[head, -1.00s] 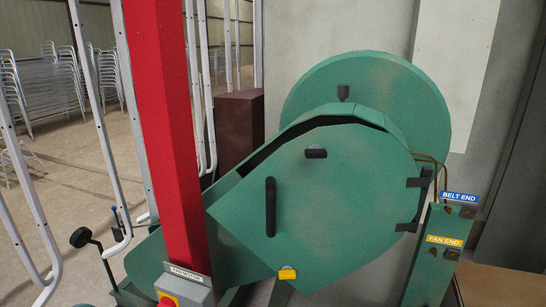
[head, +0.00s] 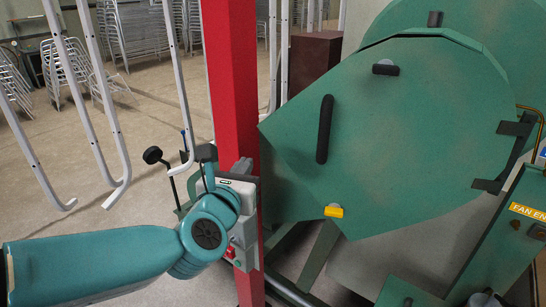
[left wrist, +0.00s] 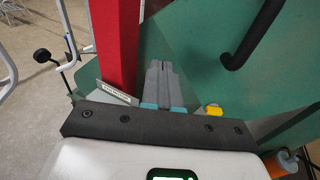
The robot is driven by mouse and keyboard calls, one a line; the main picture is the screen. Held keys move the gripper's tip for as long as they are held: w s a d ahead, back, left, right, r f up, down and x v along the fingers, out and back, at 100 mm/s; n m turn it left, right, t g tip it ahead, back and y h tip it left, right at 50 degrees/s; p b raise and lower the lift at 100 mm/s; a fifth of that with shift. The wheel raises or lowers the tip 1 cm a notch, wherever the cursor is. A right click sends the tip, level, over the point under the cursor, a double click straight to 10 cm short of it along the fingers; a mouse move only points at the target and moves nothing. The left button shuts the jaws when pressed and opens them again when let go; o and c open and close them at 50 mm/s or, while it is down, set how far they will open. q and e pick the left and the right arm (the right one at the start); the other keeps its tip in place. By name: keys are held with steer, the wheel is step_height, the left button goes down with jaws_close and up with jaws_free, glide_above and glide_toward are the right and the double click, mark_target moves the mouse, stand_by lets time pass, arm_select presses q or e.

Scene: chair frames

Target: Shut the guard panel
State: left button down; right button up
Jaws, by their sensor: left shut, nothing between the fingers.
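The guard panel (head: 400,130) is a large green plate on the machine, with a long black handle (head: 324,129), a black knob near its top and a yellow tab (head: 333,211) at its lower edge. Black hinges (head: 514,128) are on its right side. My left gripper (head: 242,167) is by the red post, left of the panel. In the left wrist view its fingers (left wrist: 165,72) are shut and empty, in front of the green panel and left of the handle and yellow tab. My right gripper is not in view.
The red post (head: 231,90) stands close to the left of the panel. A grey switch box (head: 240,255) with a red button is on it. White hanging tube frames (head: 100,110) are at left. Stacked chair frames stand behind on open floor.

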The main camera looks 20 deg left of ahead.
arm_select(q)
step_height(320, 180, up, 3)
steer(key=s+t, duration=0.1)
steer(key=s, duration=0.1)
steer(key=p, duration=0.3)
glide_toward(268, 124)
steer(key=shift+h, duration=0.4)
steer(key=w, duration=0.6)
steer(key=shift+w+a+r, duration=0.1)
steer(key=shift+w+a, duration=0.15)
steer(key=shift+w, duration=0.1)
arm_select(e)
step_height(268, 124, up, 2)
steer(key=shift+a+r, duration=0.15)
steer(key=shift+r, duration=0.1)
arm_select(q)
steer(key=shift+w, duration=0.1)
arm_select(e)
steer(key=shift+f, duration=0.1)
